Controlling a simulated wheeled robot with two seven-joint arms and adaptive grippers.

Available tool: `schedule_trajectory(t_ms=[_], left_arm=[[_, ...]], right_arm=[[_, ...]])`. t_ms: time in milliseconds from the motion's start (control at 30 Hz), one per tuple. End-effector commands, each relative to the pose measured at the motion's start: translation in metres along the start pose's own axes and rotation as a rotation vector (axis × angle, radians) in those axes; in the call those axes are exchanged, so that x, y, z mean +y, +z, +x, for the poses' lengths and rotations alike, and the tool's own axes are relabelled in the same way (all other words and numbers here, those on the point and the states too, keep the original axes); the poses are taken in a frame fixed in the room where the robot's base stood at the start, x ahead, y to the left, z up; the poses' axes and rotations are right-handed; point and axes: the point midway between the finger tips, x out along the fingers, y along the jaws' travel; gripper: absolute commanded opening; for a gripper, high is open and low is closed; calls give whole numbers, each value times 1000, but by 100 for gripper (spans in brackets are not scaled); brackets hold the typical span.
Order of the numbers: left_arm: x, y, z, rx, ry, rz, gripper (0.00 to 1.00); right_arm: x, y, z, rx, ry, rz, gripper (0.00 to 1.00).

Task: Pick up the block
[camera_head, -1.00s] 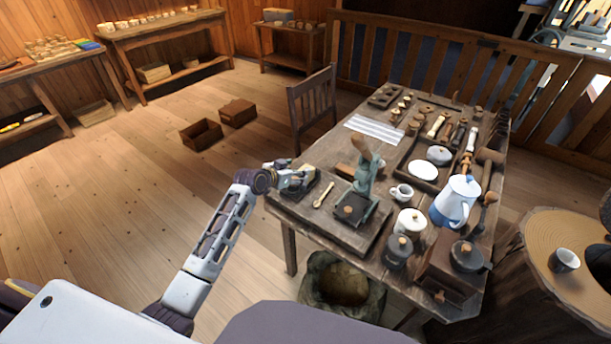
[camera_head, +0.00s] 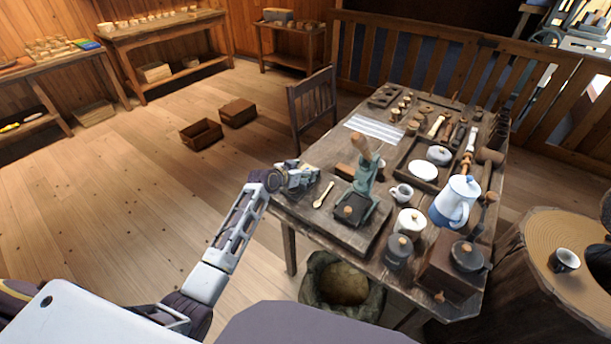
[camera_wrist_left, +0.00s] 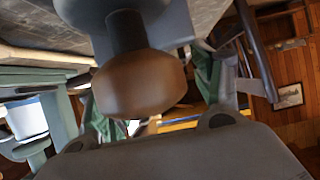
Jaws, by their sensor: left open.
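My left gripper (camera_head: 311,177) is open at the near left edge of the workbench (camera_head: 313,217). A small brown wooden block (camera_head: 345,171) lies on the bench just right of the gripper, partly behind the teal cast tool. I cannot tell for sure that this is the task's block. In the left wrist view a large brown rounded wooden knob (camera_wrist_left: 140,84) on a dark stem fills the middle and hides much of the space between the fingers. A yellow strip (camera_wrist_left: 180,126) shows behind it, too hidden to name. My right gripper is not in view.
The teal tool (camera_head: 366,182) with a wooden handle stands close right of the gripper. A wooden spoon (camera_head: 324,195) lies in front. A small cup (camera_head: 401,193), lidded pots and a white-blue jug (camera_head: 455,201) crowd the right. A chair (camera_head: 312,108) stands behind.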

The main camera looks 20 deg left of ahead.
Motion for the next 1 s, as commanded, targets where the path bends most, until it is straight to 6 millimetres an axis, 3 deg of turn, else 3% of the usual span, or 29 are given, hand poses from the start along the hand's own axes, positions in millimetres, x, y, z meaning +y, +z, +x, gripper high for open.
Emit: schedule_trajectory(t_ms=[533,900,1000], left_arm=[[0,0,2,1,0,1,65],[0,0,2,0,-1,1,17],[0,-1,2,1,-1,1,15]], right_arm=[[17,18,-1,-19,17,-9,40],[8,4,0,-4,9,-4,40],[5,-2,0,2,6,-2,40]])
